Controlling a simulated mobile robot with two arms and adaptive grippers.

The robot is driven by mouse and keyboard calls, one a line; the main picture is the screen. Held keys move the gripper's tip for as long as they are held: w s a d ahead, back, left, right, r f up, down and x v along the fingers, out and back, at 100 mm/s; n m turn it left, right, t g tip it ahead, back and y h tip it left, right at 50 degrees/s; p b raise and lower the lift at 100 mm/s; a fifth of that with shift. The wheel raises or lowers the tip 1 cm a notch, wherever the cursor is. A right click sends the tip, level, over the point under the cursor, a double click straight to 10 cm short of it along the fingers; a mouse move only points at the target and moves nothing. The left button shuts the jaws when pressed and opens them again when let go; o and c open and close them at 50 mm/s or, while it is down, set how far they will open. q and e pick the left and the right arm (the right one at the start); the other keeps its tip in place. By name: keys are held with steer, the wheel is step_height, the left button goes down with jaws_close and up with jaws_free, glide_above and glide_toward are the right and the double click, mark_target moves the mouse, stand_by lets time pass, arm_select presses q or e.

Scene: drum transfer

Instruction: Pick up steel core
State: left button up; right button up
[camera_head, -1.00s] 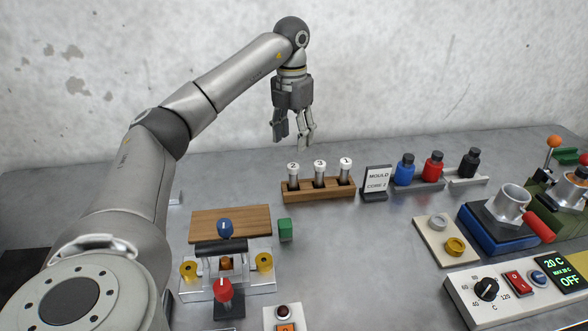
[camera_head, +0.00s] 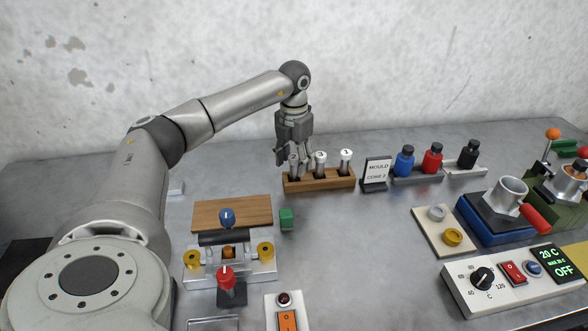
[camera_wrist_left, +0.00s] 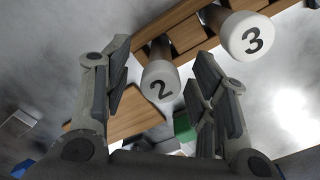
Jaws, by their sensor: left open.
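Several steel cores with white numbered caps stand upright in a wooden rack (camera_head: 325,185). In the head view, core 3 (camera_head: 320,162) and core 1 (camera_head: 346,160) show clearly, and core 2 at the left is partly hidden by my fingers. My left gripper (camera_head: 294,157) is open and points down over the left end of the rack. In the left wrist view, the cap of core 2 (camera_wrist_left: 160,82) lies between the open fingers, with core 3 (camera_wrist_left: 246,38) just outside to the right. I cannot tell whether a finger touches core 2. My right gripper is not in view.
A sign reading "MOULD CORE 2" (camera_head: 377,173) stands right of the rack, then blue (camera_head: 404,161), red and black bottles. A green block (camera_head: 287,218) and wooden board (camera_head: 232,214) lie in front left. The middle of the table is clear.

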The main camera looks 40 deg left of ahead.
arm_select(q)
jaws_close()
stand_by(0.3)
steer(key=shift+r, duration=0.2)
